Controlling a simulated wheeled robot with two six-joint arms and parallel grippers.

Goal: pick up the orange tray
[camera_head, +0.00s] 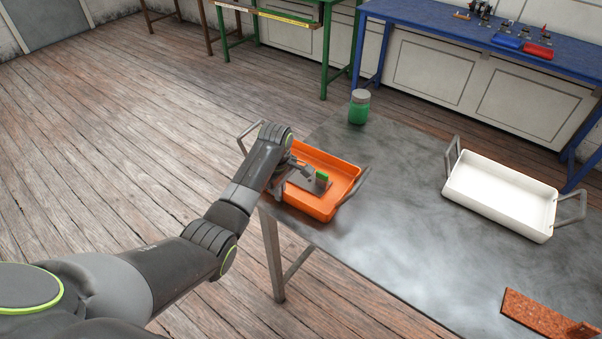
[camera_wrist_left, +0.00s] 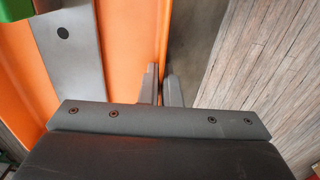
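The orange tray (camera_head: 335,165) sits at the left edge of the grey table, with a grey handle at each end. In it lie a flat grey metal plate (camera_head: 318,185) and a small green piece (camera_head: 322,177). My left gripper (camera_head: 281,184) is at the tray's near left side, and my wrist covers part of that side. In the left wrist view the two fingers (camera_wrist_left: 162,88) stand close together with the tray's thin orange wall (camera_wrist_left: 164,45) between them. The plate also shows there (camera_wrist_left: 72,45). My right gripper is not in view.
A white tray (camera_head: 470,188) with grey handles stands on the table (camera_head: 400,215) at the right. A green jar (camera_head: 359,108) stands at the far edge. A rust-brown slab (camera_head: 535,315) lies at the near right. The table's middle is clear.

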